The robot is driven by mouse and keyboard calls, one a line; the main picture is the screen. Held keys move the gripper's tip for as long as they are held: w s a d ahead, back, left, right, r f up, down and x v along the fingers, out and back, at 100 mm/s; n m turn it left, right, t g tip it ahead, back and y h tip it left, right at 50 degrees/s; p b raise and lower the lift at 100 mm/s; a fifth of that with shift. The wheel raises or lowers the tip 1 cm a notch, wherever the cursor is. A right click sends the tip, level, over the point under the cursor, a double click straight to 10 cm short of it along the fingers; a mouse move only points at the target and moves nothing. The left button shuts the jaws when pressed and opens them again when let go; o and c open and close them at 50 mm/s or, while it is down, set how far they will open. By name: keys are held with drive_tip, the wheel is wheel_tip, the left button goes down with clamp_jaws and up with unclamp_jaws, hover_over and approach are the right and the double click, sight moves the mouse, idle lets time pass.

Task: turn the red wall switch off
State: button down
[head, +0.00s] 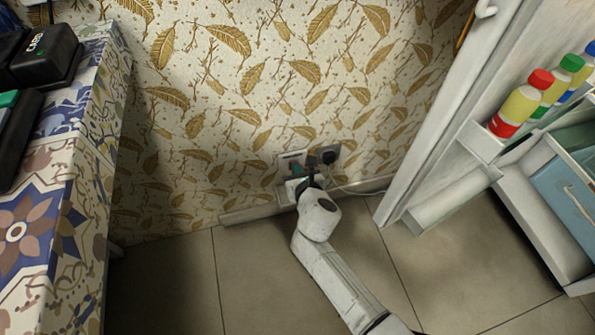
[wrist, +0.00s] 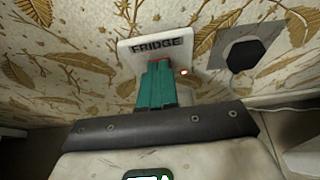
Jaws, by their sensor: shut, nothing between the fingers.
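A white wall plate labelled FRIDGE (wrist: 135,52) is on the wall in the wrist view, and it also shows in the head view (head: 285,156). The red switch (wrist: 160,61) is mostly hidden behind my fingers; only a thin red edge shows above their tips. A small red light (wrist: 184,72) glows on the plate to the right of the fingers. My gripper (wrist: 157,68) has its teal fingers shut together with nothing between them, their tips right in front of the switch. I cannot tell whether they touch it. My gripper in the head view (head: 295,169) is low at the wall.
A grey outlet with a black plug (wrist: 243,54) and a pale cord is right of the plate. A pattern-tiled counter (head: 75,150) stands at the left. An open white door frame and shelf with bottles (head: 521,103) are at the right. The tiled floor (head: 165,285) is clear.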

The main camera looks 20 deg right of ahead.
drive_tip(key=shift+w+p, duration=0.25)
drive_tip(key=shift+p, duration=0.9)
drive_tip(key=shift+r, duration=0.15)
drive_tip(key=shift+r+p, duration=0.75)
drive_tip(key=shift+p, duration=0.15)
drive_tip(key=shift+s, duration=0.1)
